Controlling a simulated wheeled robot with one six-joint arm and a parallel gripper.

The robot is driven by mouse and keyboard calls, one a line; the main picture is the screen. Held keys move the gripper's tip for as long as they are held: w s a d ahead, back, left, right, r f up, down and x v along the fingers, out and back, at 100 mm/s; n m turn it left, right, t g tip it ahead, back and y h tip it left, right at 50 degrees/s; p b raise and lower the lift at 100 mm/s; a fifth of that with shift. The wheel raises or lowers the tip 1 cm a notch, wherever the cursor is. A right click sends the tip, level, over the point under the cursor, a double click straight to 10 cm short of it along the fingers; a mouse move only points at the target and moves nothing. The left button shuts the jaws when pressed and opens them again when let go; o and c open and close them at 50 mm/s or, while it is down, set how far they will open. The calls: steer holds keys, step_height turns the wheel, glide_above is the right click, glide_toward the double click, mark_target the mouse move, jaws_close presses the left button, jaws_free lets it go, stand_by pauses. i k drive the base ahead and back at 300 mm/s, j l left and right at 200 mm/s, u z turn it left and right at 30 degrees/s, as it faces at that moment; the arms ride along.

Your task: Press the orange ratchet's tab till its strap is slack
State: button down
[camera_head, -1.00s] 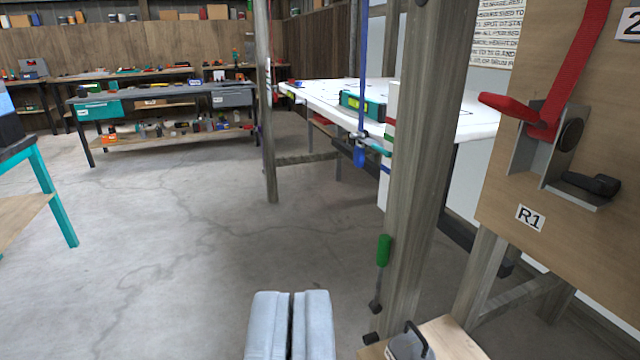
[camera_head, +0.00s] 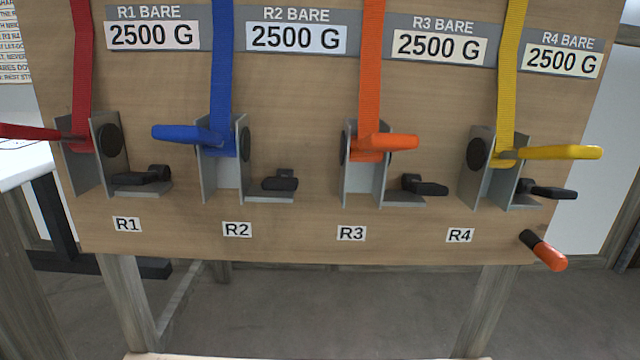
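The orange ratchet (camera_head: 364,172) is third from the left on the wooden board, above the label R3 (camera_head: 351,233). Its orange strap (camera_head: 371,70) runs straight up from it, and its orange handle (camera_head: 390,142) points right. A small black tab (camera_head: 425,186) sticks out at its lower right, above the grey bracket foot. The display above it, R3 BARE (camera_head: 439,47), reads 2500 G. My gripper is out of the picture now.
Red (camera_head: 100,155), blue (camera_head: 220,160) and yellow (camera_head: 495,165) ratchets with their own black tabs flank it. An orange-tipped black peg (camera_head: 543,250) juts from the board's lower right. Wooden posts (camera_head: 490,305) stand below the board. Open floor shows between them.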

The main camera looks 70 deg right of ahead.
mark_target(413, 183)
steer(key=z, duration=2.15)
